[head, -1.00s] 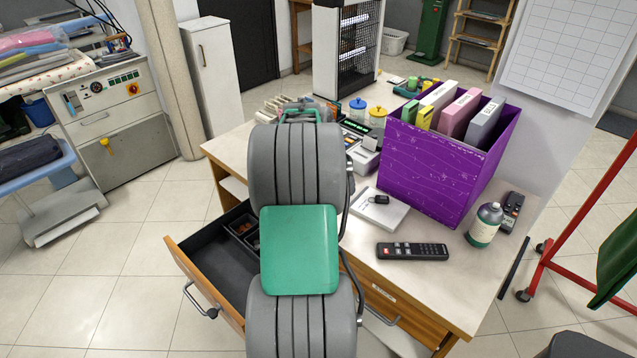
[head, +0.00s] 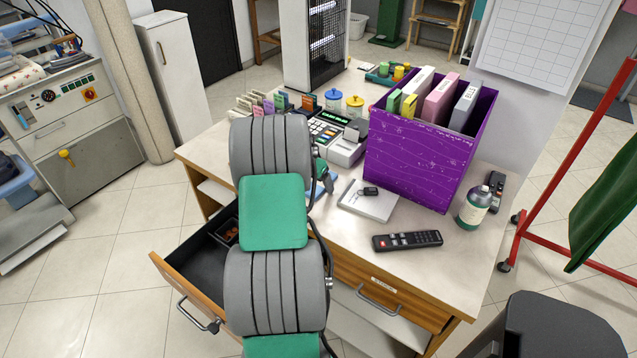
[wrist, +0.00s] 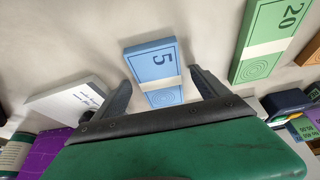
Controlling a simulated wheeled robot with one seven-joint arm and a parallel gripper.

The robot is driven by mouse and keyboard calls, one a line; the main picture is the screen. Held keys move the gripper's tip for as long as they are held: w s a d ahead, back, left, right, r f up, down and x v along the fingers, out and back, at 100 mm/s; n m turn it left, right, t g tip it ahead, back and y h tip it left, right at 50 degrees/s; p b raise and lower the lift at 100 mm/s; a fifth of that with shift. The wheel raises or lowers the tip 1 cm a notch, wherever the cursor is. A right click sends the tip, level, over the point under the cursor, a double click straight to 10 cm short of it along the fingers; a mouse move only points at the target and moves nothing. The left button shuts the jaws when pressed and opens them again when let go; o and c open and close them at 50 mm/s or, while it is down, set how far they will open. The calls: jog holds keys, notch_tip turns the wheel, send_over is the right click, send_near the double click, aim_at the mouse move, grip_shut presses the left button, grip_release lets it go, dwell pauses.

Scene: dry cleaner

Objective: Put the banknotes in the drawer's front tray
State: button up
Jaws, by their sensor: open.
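A blue banded bundle of banknotes (wrist: 157,62) marked 5 lies flat on a pale surface in the wrist view. My gripper (wrist: 160,80) is open, with one finger on each side of the bundle's near part; I cannot tell whether either touches it. A green bundle marked 20 (wrist: 268,40) lies to the right, outside the fingers. In the head view my arm mostly hides the gripper. The drawer (head: 188,285) is pulled open at the desk's left front.
On the desk (head: 345,232) stand a purple box of folders (head: 420,150), a bottle (head: 474,207), a remote (head: 407,240), a notepad (head: 368,203) and a cash register (head: 340,140). A red-framed rack (head: 545,185) stands right.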

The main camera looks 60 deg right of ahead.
jog(key=shift+c, duration=0.5)
jog(key=c, duration=1.6)
jog(key=shift+r, duration=0.1)
jog(key=shift+r, duration=0.1)
